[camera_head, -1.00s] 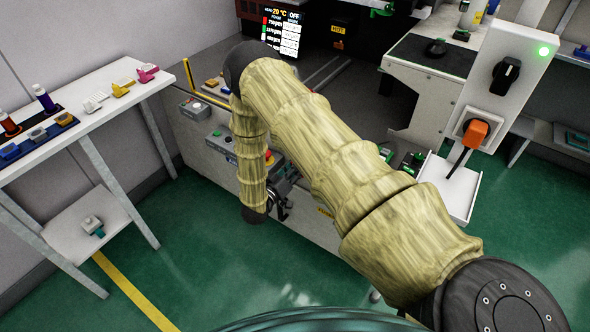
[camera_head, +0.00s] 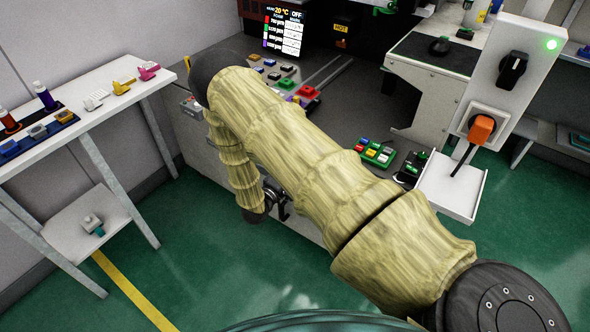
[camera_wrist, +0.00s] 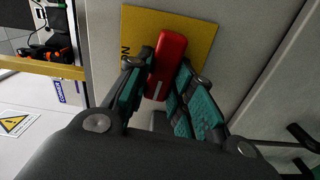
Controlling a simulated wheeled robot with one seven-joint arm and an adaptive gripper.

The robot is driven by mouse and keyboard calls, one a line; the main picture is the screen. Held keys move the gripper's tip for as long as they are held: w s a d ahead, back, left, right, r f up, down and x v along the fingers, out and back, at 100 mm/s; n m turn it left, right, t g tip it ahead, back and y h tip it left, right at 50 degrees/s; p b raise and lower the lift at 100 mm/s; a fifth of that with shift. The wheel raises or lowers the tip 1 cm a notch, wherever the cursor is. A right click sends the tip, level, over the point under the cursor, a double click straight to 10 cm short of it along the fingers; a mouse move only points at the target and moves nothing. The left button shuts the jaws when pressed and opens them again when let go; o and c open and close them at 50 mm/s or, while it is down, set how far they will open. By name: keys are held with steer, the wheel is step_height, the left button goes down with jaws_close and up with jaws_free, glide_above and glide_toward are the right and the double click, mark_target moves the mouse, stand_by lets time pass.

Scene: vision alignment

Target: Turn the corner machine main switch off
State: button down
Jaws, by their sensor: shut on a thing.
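A red switch handle (camera_wrist: 168,60) stands on a yellow plate (camera_wrist: 205,40) on a grey panel in the wrist view. The handle is nearly upright in that picture, its top leaning slightly right. Dark lettering, seemingly "ON", shows at the plate's left. My gripper (camera_wrist: 164,76) has its teal-padded fingers on either side of the handle and is shut on it. In the head view my gripper (camera_head: 278,200) is low at the front of the grey machine, partly behind my arm. The handle is hidden there.
A white side table (camera_head: 95,105) with small objects stands at left. The machine top (camera_head: 345,105) carries coloured blocks. A white post with a black knob (camera_head: 512,70) and orange plug (camera_head: 481,129) stands at right. The green floor in front is clear.

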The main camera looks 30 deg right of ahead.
steer(key=shift+f+n, duration=0.15)
steer(key=shift+n, duration=0.45)
steer(key=c, duration=1.2)
jaws_free()
steer(key=shift+c, duration=0.2)
steer(key=v, duration=1.2)
steer(key=shift+s, duration=0.1)
